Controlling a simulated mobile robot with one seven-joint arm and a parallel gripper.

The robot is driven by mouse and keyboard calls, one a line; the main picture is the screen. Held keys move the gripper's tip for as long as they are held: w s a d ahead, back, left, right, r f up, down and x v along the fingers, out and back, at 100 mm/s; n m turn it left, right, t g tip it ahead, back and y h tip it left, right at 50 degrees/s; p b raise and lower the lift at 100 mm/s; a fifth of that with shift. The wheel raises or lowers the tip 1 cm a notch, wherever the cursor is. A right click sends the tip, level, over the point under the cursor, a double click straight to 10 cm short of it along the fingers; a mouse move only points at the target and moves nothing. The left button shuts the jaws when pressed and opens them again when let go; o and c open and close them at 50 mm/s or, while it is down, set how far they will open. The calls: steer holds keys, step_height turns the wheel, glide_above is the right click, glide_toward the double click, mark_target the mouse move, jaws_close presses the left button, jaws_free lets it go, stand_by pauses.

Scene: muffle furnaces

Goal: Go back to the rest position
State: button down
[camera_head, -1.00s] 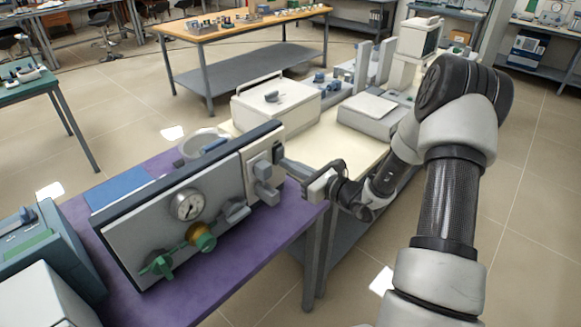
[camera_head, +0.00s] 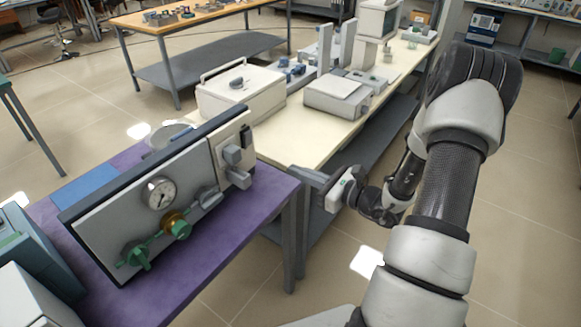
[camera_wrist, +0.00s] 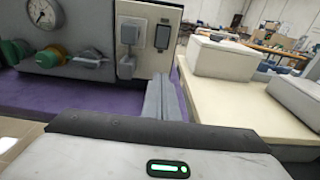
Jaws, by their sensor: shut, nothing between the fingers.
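My gripper (camera_head: 302,178) is shut and empty in the head view, in front of the right end of the purple-topped table (camera_head: 268,190). It points left toward the grey panel (camera_head: 120,222) and is apart from it. In the wrist view the closed fingers (camera_wrist: 164,100) reach up the middle, below and right of the panel's grey switch box (camera_wrist: 128,48). The panel stands upright on the purple top, with a round gauge (camera_head: 159,192), a green valve (camera_head: 136,257) and a yellow-and-green valve (camera_head: 177,226).
A cream bench (camera_head: 290,146) runs behind my gripper, holding a white box (camera_head: 240,95) and a low white instrument (camera_head: 337,97). A teal device (camera_head: 33,250) is at the left. A wooden table (camera_head: 200,15) stands farther back. Open floor lies right of the purple table.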

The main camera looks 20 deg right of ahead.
stand_by(0.4)
steer(key=s+a+r+n+g+y, duration=0.1)
steer(key=s+a+r+n+g, duration=0.3)
steer(key=a+n, duration=0.2)
steer(key=s+a+r+n+g+y, duration=0.1)
steer(key=s+a+r+n+g, duration=0.3)
steer(key=a, duration=0.3)
steer(key=s+a+r+n+g+h, duration=0.2)
steer(key=s+n, duration=0.2)
steer(key=n, duration=0.1)
steer(key=s+a+r+n+g+h, duration=0.2)
steer(key=s+n+g, duration=0.1)
steer(key=s+n, duration=0.15)
steer(key=s+d+r+n+t+h, duration=0.5)
steer(key=s+d+r+n+h, duration=0.3)
steer(key=s+r+n, duration=0.1)
step_height(320, 180, up, 12)
steer(key=p, duration=1.2)
steer(key=shift+w+d, duration=0.2)
steer(key=shift+d, duration=0.25)
steer(key=shift+r, duration=0.1)
